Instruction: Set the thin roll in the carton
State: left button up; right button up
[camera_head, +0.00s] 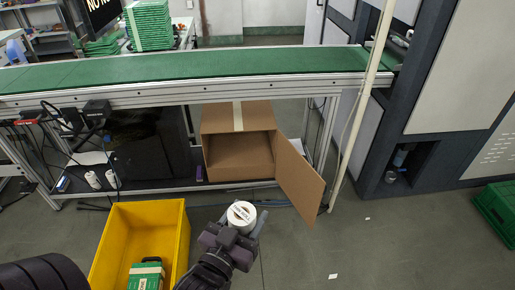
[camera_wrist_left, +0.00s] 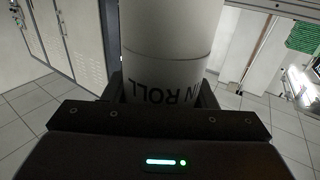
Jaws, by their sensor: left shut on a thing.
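The thin roll (camera_head: 241,212) is white, and its lettering ending in "IN ROLL" shows in the left wrist view (camera_wrist_left: 168,75). My left gripper (camera_head: 237,230) is shut on it and holds it upright at the lower middle of the head view; the wrist view shows the roll between the dark fingers (camera_wrist_left: 160,100). The carton (camera_head: 223,119) is a brown cardboard box under the green conveyor, its open front facing me and one flap (camera_head: 302,182) swung out to the right. The roll appears nearer to me than the carton and apart from it. My right gripper is not in view.
A yellow bin (camera_head: 118,225) with a green-and-white pack (camera_head: 147,275) stands left of my gripper. The conveyor (camera_head: 200,66) runs above the carton. White cylinders (camera_head: 93,180) sit on the lower shelf. A pale post (camera_head: 352,125) stands right of the flap. The floor (camera_head: 400,235) at right is mostly clear.

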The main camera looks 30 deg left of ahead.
aim_at(253, 154)
jog(key=i+j, duration=0.15)
jog(key=i, duration=1.05)
